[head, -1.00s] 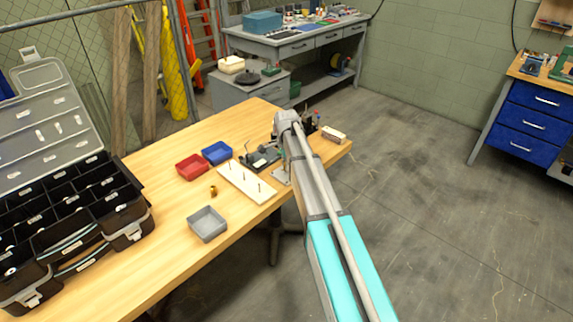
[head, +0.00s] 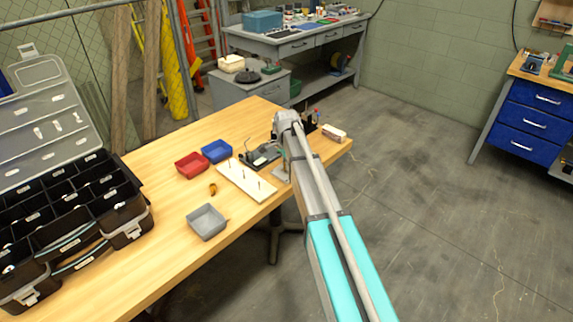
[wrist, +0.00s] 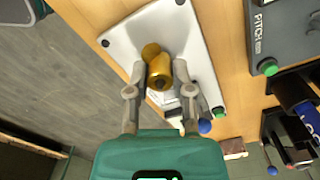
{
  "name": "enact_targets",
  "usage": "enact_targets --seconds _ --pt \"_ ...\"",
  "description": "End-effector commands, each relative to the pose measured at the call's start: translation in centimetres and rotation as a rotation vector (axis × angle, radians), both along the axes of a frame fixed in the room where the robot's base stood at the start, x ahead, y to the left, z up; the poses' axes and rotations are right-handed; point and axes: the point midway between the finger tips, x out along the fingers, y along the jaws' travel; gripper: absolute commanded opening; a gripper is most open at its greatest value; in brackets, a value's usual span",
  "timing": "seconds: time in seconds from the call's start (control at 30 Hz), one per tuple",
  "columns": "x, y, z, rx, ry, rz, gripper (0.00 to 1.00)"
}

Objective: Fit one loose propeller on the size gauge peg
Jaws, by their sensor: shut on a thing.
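My gripper (wrist: 160,92) is shut on a brass-coloured propeller (wrist: 160,72), seen in the wrist view between the two fingertips. The propeller is over a white plate (wrist: 198,62) with dark dots at its corners. The gauge peg cannot be made out; the propeller and fingers may cover it. I cannot tell whether the propeller touches the plate. In the head view my arm hides the gripper and the held propeller. Another small brass-coloured propeller (head: 212,189) lies loose on the wooden table, left of a long white board (head: 240,186) with several thin upright pegs.
Near the plate is a grey box (wrist: 283,35) marked PITCH with a green button. Red (head: 192,165), blue (head: 216,152) and grey (head: 207,222) trays stand on the table (head: 165,240). An open black organiser case (head: 75,215) fills the left. Bare tabletop lies between case and trays.

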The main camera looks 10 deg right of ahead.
Motion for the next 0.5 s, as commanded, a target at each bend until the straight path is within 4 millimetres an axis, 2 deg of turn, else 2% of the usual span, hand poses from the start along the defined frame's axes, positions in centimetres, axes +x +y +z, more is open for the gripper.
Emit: enact_targets --seconds 0.5 --pt "0.00 0.01 -0.58 0.000 0.000 0.000 0.00"
